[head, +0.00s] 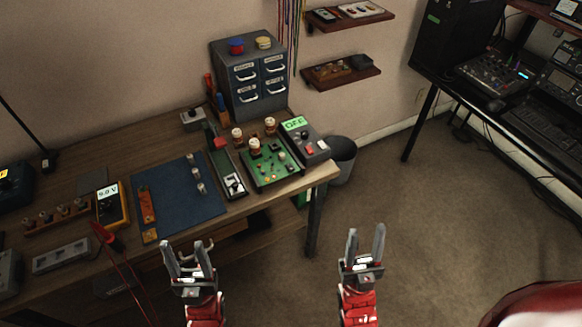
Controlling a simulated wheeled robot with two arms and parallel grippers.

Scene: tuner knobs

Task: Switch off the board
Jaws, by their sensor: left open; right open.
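The green circuit board (263,173) lies near the right end of the wooden workbench, with several cream-and-brown knobs standing on and behind it. A grey box (307,143) to its right has a green display reading "OFF" and a red switch (309,149) on its top. A dark strip (230,175) with a white-plated slider or switch lies left of the board. My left gripper (188,254) is open and empty in front of the bench edge. My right gripper (363,246) is open and empty over the floor, right of the bench. Neither touches anything.
A blue mat (180,200) with small posts lies left of the board. A yellow multimeter (111,204) and red probe are further left. A grey drawer cabinet (250,80) stands behind. A dark bin (342,156) stands beyond the bench's right end. Floor on the right is clear.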

